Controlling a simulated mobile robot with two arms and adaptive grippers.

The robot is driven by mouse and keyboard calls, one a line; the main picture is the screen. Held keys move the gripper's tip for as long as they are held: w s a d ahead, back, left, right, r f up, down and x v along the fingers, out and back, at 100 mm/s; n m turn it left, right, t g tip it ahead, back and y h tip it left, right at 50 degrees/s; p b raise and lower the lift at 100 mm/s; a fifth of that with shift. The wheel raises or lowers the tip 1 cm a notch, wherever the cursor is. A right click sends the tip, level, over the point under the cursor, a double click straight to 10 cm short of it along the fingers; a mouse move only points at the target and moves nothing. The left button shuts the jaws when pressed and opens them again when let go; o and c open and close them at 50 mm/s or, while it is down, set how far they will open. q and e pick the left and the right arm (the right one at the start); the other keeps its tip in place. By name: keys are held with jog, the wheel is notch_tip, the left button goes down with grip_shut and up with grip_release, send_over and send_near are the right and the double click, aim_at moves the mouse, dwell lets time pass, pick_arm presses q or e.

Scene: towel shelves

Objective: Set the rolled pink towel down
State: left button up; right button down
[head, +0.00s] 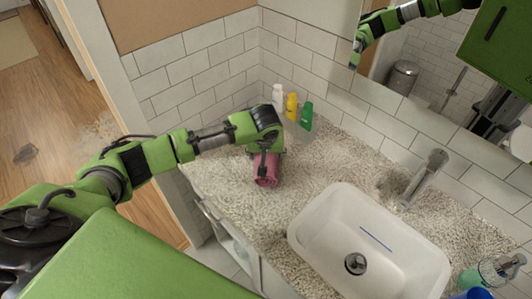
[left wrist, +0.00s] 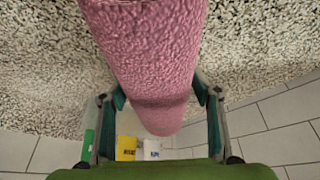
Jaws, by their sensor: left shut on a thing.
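The rolled pink towel (head: 266,170) is at the left part of the speckled counter in the head view, under my left gripper (head: 266,150). In the left wrist view the towel (left wrist: 150,60) runs up the middle of the picture, between the two fingers of my left gripper (left wrist: 160,100). The gripper is shut on it. The towel is at or very close to the counter top; I cannot tell if it touches. My right gripper is not in view.
A white sink (head: 330,235) with a metal faucet (head: 424,178) is to the right on the counter (head: 225,185). White, yellow and green bottles (head: 291,106) stand in the back corner by the tiled wall. A mirror reflects my arm. Counter between towel and sink is clear.

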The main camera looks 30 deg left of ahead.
pick_arm(q)
jog(key=o, duration=0.9)
jog(key=shift+f, duration=0.15)
jog(key=o, duration=0.3)
jog(key=shift+o, duration=0.2)
